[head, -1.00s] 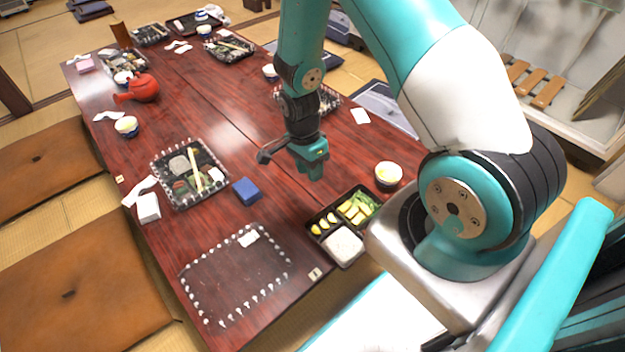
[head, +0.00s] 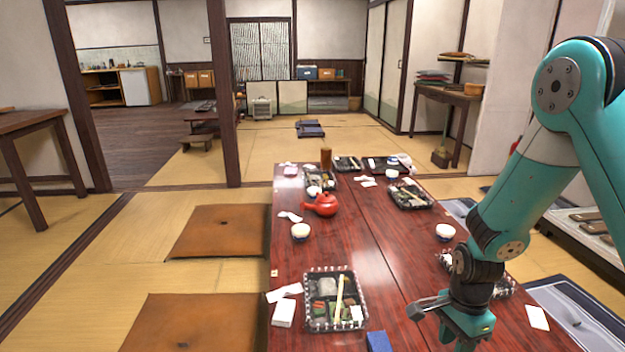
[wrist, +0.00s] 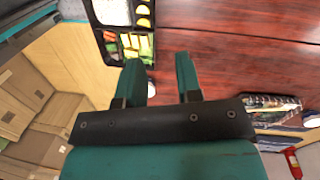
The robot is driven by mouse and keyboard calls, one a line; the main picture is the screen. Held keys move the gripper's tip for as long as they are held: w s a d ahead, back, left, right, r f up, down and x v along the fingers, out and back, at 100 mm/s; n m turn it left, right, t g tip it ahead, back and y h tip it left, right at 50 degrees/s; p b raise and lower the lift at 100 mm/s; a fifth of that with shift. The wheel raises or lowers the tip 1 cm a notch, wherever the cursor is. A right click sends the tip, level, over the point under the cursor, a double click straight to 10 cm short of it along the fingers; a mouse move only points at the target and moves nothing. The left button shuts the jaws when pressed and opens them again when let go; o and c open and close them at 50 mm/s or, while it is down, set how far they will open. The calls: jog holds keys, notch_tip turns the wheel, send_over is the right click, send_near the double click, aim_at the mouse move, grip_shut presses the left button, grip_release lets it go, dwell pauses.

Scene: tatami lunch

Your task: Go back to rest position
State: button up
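My gripper (wrist: 159,78) shows in the wrist view with its two teal fingers apart and nothing between them. In the head view my gripper (head: 465,335) hangs low at the right, over the near right part of the dark red table (head: 385,262), its tips near the bottom edge. A bento box with food (wrist: 127,28) lies on the table at the upper left of the wrist view, beyond the left finger. My gripper is apart from it. A blue block (head: 379,342) lies on the table to the left of my gripper in the head view.
A filled black tray (head: 335,300), white bowls (head: 300,231) and a red teapot (head: 322,204) stand on the table. Brown cushions (head: 215,231) lie left of it. A wooden post (head: 222,100) stands beyond. Cardboard boxes (wrist: 45,140) show in the wrist view. Open tatami lies behind the table.

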jog(key=s+a+r+n+t+y, duration=0.1)
jog(key=s+a+r+n, duration=0.2)
jog(key=a+r+n, duration=0.45)
jog(key=s+a+r+n+y, duration=0.1)
jog(key=s+a+r+n, duration=0.2)
jog(key=r, duration=0.7)
jog(key=s+a+r+n+y, duration=0.2)
jog(key=s+a+r+n, duration=0.3)
jog(key=s+r+n, duration=0.45)
notch_tip(320, 180, up, 24)
jog(key=s+n+p, duration=0.1)
jog(key=n+p, duration=0.1)
jog(key=p, duration=2.3)
jog(key=shift+t, duration=0.3)
jog(key=shift+d+r+p, duration=0.1)
jog(key=shift+r+p, duration=0.2)
jog(key=shift+p, duration=0.05)
jog(key=shift+c, duration=1.3)
grip_shut()
jog(key=shift+f, duration=0.1)
